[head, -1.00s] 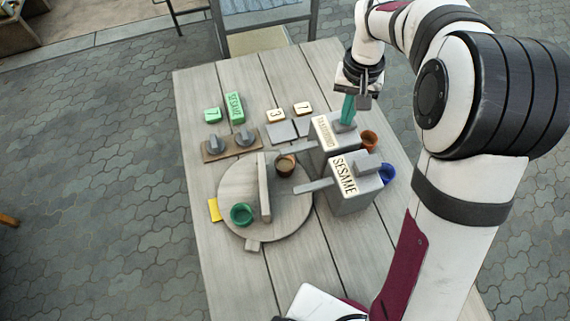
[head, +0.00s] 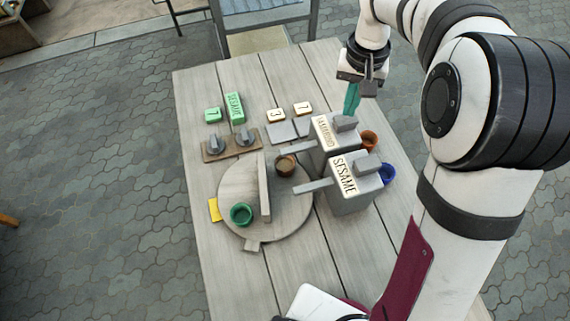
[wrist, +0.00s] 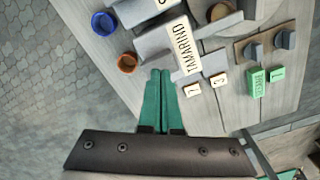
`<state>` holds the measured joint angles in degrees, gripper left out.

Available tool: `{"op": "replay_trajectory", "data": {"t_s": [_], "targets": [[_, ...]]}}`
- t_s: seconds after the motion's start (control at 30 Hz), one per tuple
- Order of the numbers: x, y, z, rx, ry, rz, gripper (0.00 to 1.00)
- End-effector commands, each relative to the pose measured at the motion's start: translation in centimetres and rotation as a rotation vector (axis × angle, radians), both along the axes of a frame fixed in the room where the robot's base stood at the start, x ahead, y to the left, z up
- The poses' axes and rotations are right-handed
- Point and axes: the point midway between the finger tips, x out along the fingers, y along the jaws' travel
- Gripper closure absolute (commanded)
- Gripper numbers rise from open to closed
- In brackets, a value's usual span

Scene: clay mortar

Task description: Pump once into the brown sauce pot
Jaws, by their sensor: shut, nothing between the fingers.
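The brown sauce pot (head: 285,165) stands on the round turntable (head: 230,190), near the end of the TAMARIND dispenser's spout; tan content shows inside, and it also shows in the wrist view (wrist: 217,12). The TAMARIND dispenser (head: 325,134) has a grey pump block (head: 345,123) on top, standing up from the box. The SESAME dispenser (head: 343,177) is in front of it, its spout pointing left. My gripper (head: 350,112) has its teal fingers shut and empty, just above the TAMARIND pump block; in the wrist view the fingertips (wrist: 160,72) point toward that dispenser.
A green pot (head: 241,214) and an upright grey divider (head: 264,188) are on the turntable. An orange cup (head: 369,140) and a blue cup (head: 387,174) sit right of the dispensers. Two knobs (head: 230,141), green blocks (head: 235,106) and number tiles (head: 302,108) lie at the back left.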

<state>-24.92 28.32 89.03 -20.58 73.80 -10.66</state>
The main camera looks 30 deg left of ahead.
Motion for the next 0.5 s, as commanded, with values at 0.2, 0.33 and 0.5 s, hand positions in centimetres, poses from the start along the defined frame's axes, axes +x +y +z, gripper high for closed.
{"op": "replay_trajectory", "data": {"t_s": [0.2, 0.33, 0.5], "targets": [[0.1, 0.0, 0.8, 0.001, -0.003, 0.001, 1.00], [0.1, 0.0, 2.7, 0.002, -0.003, 0.000, 1.00], [0.0, 0.0, 4.6, 0.000, -0.001, 0.000, 1.00]]}}
